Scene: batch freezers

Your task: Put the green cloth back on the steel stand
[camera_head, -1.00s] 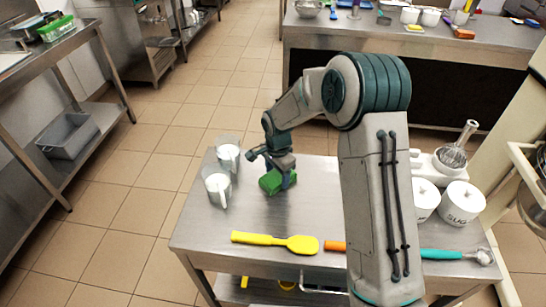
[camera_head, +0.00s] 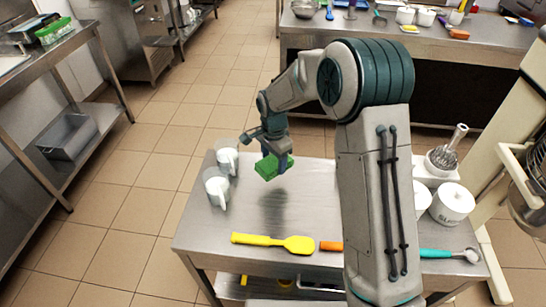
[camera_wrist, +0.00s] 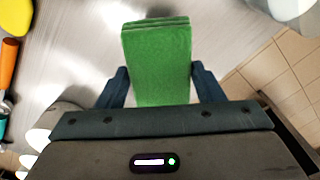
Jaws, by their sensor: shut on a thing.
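The green cloth (camera_head: 268,168) is a folded block, held by my gripper (camera_head: 275,160) above the steel stand (camera_head: 265,222). A soft shadow lies on the stand's top below it. In the wrist view the green cloth (camera_wrist: 158,62) sits between both fingers of my gripper (camera_wrist: 160,85), which are shut on it. The steel stand (camera_wrist: 80,35) shows behind the cloth in that view.
Two clear jugs with white handles (camera_head: 217,188) (camera_head: 227,158) stand at the left of the top. A yellow spatula (camera_head: 272,242) lies along the front. White canisters (camera_head: 453,204), a whisk (camera_head: 443,157) and a teal-handled tool (camera_head: 448,254) are at the right. The middle is clear.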

